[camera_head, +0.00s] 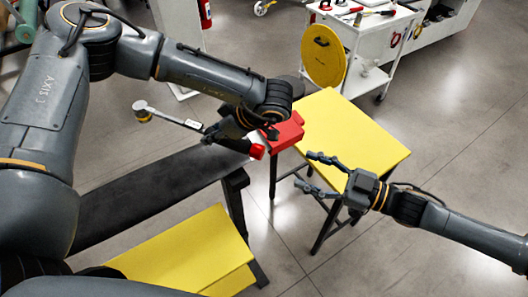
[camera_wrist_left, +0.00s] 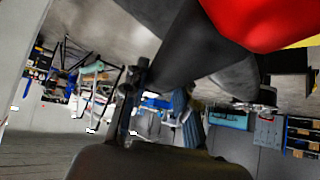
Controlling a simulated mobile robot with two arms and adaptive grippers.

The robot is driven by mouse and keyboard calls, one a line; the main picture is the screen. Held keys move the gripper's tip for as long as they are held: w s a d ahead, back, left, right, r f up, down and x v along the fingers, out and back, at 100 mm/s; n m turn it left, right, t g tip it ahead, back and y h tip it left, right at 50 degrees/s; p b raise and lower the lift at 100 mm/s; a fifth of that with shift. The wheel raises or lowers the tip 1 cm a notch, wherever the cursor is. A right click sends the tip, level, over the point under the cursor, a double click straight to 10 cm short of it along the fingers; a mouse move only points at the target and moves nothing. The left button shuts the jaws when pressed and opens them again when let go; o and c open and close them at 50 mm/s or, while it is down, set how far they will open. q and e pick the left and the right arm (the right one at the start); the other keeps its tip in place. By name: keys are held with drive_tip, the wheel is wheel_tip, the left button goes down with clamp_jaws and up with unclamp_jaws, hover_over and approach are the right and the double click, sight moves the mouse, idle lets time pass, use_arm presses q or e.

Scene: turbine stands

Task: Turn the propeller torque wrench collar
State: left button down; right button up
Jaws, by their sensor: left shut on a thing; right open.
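The torque wrench (camera_head: 180,121) has a yellow-ringed head (camera_head: 143,114) at its left end, a silver shaft, a dark handle and a red end (camera_head: 257,152). My left gripper (camera_head: 228,136) is shut on its handle and holds it in the air above the black bench. The fingers partly hide the handle, and the collar cannot be made out. A red block-like part (camera_head: 283,133) shows beside the gripper; a red surface (camera_wrist_left: 275,20) also fills the top right of the left wrist view. My right gripper (camera_head: 308,172) is open and empty, right of and below the wrench's red end.
A yellow-topped table (camera_head: 365,140) stands behind my grippers. A long black bench (camera_head: 140,197) and a yellow panel (camera_head: 190,255) lie at lower left. A white cart (camera_head: 375,40) with tools and a yellow disc (camera_head: 323,55) stand at the back. Floor at lower right is clear.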

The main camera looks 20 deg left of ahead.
sight(262, 153)
drive_tip(key=a, duration=0.4)
drive_tip(key=w+a, duration=0.1)
drive_tip(key=a, duration=0.6)
drive_tip(key=shift+w+a, duration=0.3)
drive_tip(key=shift+w, duration=0.05)
drive_tip(key=c, duration=1.1)
